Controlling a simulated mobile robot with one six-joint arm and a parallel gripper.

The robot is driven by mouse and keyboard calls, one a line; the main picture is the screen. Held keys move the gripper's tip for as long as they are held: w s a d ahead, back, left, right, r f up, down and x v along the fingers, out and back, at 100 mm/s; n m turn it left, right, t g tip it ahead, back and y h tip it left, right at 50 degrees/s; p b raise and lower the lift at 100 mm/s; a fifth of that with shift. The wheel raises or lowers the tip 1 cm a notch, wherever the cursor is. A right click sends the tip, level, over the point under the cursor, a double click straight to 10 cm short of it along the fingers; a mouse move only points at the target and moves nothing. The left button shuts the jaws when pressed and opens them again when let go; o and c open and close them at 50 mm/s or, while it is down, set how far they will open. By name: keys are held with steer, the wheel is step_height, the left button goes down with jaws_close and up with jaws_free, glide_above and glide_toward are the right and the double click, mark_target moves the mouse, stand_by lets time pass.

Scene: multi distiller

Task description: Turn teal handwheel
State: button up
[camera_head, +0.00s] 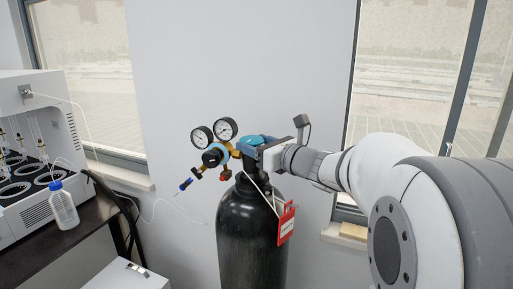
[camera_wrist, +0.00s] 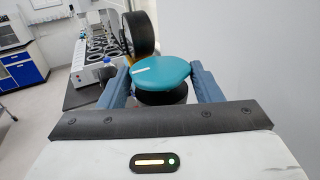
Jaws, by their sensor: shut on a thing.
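The teal handwheel (camera_head: 254,140) sits on top of a black gas cylinder (camera_head: 250,238). In the wrist view the handwheel (camera_wrist: 160,72) lies between the two blue-grey fingers, with a small white mark on its top. My gripper (camera_wrist: 162,86) is shut on the handwheel from its sides. In the head view my gripper (camera_head: 262,148) reaches the cylinder top from the right, and its fingers partly hide the handwheel. The valve stem below the wheel is mostly hidden.
A brass regulator with two gauges (camera_head: 226,129) and a blue knob (camera_head: 212,157) sticks out left of the valve. A red tag (camera_head: 286,224) hangs on the cylinder. A multi-position distiller (camera_head: 38,140) and a bottle (camera_head: 63,206) stand on a dark bench at left. A wall is behind.

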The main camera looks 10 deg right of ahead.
steer(key=o, duration=0.9)
steer(key=b+v, duration=0.1)
steer(key=v, duration=0.7)
steer(key=shift+w+b, duration=0.1)
steer(key=shift+b, duration=0.3)
steer(key=shift+a, duration=0.1)
steer(key=s+a+f+n+g+h, duration=0.1)
steer(key=s+a+f+n+g, duration=0.9)
steer(key=f+n, duration=0.45)
steer(key=s+d+f+n+h, duration=0.2)
steer(key=s+n, duration=0.1)
steer(key=n, duration=0.2)
steer(key=s+d+f+n+g+h, duration=0.1)
steer(key=s+d+f+n+h, duration=0.1)
steer(key=s+f+n+h, duration=0.1)
steer(key=s+d+f+n+g+h, duration=0.1)
steer(key=s+f+n+h, duration=0.1)
steer(key=s+n, duration=0.3)
steer(key=shift+s+d+f+n+h, duration=0.2)
steer(key=shift+n+h, duration=0.1)
steer(key=shift+n, duration=0.3)
steer(key=shift+s+d+f+n+h, duration=0.1)
steer(key=shift+d+f+n+h, duration=0.15)
steer(key=shift+n, duration=0.3)
